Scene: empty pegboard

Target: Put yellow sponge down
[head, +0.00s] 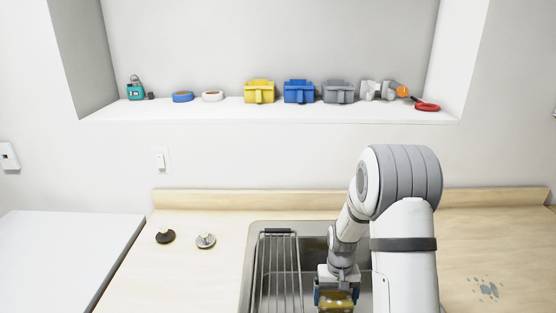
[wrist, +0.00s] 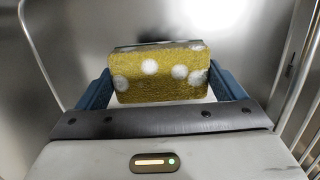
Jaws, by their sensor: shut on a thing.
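The yellow sponge (wrist: 155,85) is a dull yellow block with several pale round spots. It sits between the two blue fingers of my gripper (wrist: 165,88) in the wrist view, and they are shut on it. In the head view my gripper (head: 337,297) points down over the sink (head: 310,242), and part of the sponge (head: 337,306) shows at the bottom edge. The sink's metal walls surround the sponge in the wrist view. I cannot tell whether the sponge touches the sink floor.
A wire rack (head: 278,270) stands in the sink's left part, beside my gripper. Two drain stoppers, one dark (head: 165,236) and one silver (head: 206,240), lie on the wooden counter (head: 210,212). A grey spill (head: 487,289) is at right. Bins and tools line the shelf (head: 230,112).

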